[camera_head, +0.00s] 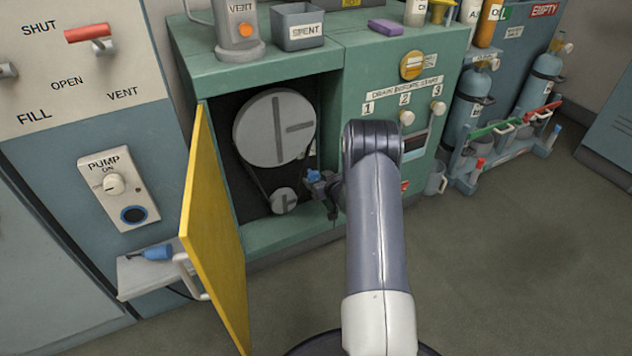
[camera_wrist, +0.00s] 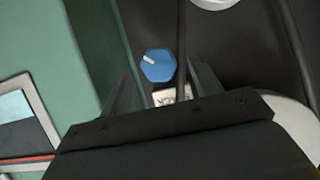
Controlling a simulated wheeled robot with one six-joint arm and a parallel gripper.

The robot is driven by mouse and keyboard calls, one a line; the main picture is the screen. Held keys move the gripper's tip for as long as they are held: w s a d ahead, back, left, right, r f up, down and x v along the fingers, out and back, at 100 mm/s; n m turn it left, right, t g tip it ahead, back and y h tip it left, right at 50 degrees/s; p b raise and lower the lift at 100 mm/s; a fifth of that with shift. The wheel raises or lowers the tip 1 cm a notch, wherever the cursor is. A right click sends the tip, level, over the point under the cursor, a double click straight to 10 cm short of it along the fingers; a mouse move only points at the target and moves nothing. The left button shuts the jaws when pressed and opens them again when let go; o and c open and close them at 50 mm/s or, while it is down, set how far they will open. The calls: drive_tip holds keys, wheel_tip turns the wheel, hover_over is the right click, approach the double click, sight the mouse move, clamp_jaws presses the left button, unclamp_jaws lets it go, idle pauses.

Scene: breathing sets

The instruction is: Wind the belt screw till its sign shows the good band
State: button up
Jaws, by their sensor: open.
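The belt screw has a blue six-sided head (camera_wrist: 158,66) with a white pointer mark toward its upper left. It shows small and blue in the head view (camera_head: 313,176), at the right side of the open cabinet. My gripper (camera_head: 322,190) is beside it there, partly hidden by my arm. In the wrist view my gripper's open fingers (camera_wrist: 163,76) stand to the left and right of the screw head, with nothing held. A small pale plate (camera_wrist: 166,94), perhaps the sign, sits just below the screw. It is mostly hidden, so its band cannot be read.
Inside the cabinet, a black belt runs between a large grey wheel (camera_head: 274,127) and a small one (camera_head: 284,200). The yellow door (camera_head: 212,225) stands open on the left. A shelf (camera_head: 150,273) sits at lower left.

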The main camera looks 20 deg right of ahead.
drive_tip(key=shift+x, duration=1)
drive_tip(key=shift+c, duration=0.4)
drive_tip(key=c, duration=0.9)
